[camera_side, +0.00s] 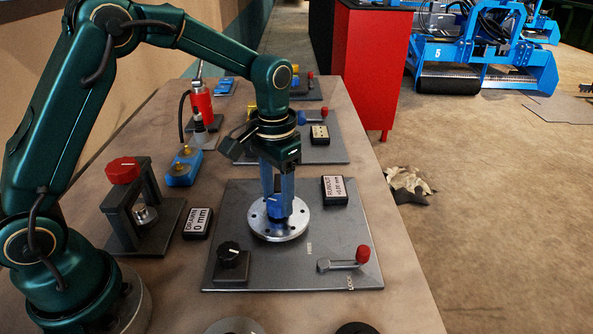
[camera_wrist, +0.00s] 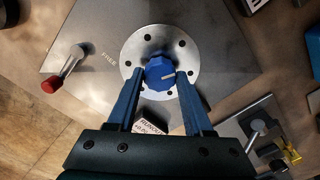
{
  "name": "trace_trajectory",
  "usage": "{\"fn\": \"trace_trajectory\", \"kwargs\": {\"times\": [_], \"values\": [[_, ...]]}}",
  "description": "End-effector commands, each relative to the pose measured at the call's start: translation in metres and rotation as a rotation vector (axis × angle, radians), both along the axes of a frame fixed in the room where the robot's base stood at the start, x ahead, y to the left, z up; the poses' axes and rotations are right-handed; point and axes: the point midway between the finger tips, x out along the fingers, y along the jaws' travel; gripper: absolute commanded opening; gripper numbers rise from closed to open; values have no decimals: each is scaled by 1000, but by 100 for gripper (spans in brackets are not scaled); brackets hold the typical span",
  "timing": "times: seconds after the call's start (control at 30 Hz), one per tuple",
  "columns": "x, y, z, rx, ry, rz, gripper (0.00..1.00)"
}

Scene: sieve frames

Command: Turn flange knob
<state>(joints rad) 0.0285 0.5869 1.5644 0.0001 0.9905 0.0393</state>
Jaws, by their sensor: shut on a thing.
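The blue flange knob (camera_wrist: 159,72) sits at the centre of a round silver flange (camera_wrist: 133,52) with bolt holes. In the side view the knob (camera_side: 274,208) is partly hidden by my fingers, and the flange (camera_side: 270,233) lies on a grey plate (camera_side: 330,225). My gripper (camera_side: 277,200) points straight down and is shut on the knob. In the wrist view my gripper's two blue fingers (camera_wrist: 158,82) lie on either side of the knob. A white mark on the knob's top points right.
A red-tipped lever (camera_side: 345,262) stands at the plate's front right, between FREE and LOCK labels. A black dial (camera_side: 231,256) is at the front left. A RUNOUT display (camera_side: 335,190) is close right of the gripper. A red-knobbed press (camera_side: 130,200) and DRAWN display (camera_side: 198,223) stand left.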

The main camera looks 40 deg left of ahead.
Motion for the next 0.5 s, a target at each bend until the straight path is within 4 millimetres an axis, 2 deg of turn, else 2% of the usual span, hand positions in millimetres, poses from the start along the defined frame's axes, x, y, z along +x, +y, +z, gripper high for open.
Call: {"fn": "trace_trajectory", "kwargs": {"times": [0.5], "values": [[0,0,1,-1,-1,491,0]]}}
